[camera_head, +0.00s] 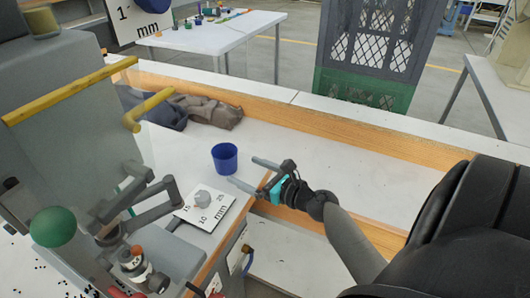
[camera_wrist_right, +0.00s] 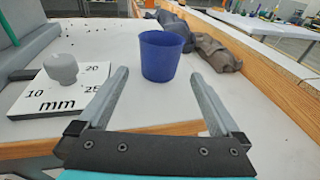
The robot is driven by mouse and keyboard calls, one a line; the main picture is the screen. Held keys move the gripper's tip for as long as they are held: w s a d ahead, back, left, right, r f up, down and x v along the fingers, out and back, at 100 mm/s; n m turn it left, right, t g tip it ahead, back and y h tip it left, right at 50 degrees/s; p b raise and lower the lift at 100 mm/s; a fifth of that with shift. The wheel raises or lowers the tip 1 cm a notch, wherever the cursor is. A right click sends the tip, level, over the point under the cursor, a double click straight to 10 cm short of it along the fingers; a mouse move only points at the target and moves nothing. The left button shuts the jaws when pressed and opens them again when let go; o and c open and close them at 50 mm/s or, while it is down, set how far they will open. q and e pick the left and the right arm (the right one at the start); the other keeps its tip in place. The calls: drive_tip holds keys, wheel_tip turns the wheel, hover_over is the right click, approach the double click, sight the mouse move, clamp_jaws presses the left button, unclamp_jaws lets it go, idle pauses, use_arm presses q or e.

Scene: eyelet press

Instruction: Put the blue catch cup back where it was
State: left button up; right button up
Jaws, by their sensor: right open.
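The blue catch cup (camera_head: 224,157) stands upright on the white bench top (camera_head: 185,165). In the right wrist view the cup (camera_wrist_right: 160,57) is just ahead of the fingers and lies roughly centred between them. My right gripper (camera_head: 242,171) is open and empty, with its two fingers pointing at the cup from the right. In the right wrist view the gripper (camera_wrist_right: 159,76) shows a wide gap between its fingers, and neither finger clearly touches the cup. My left gripper is not seen.
The grey press (camera_head: 60,110) with yellow bars and linkages fills the left. Crumpled dark cloth (camera_head: 205,110) lies behind. A wooden rail (camera_head: 330,130) runs along the bench.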

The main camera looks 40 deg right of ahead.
drive_tip(key=v, duration=0.5)
drive_tip(key=shift+s, duration=0.4)
drive_tip(key=shift+s+d, duration=0.1)
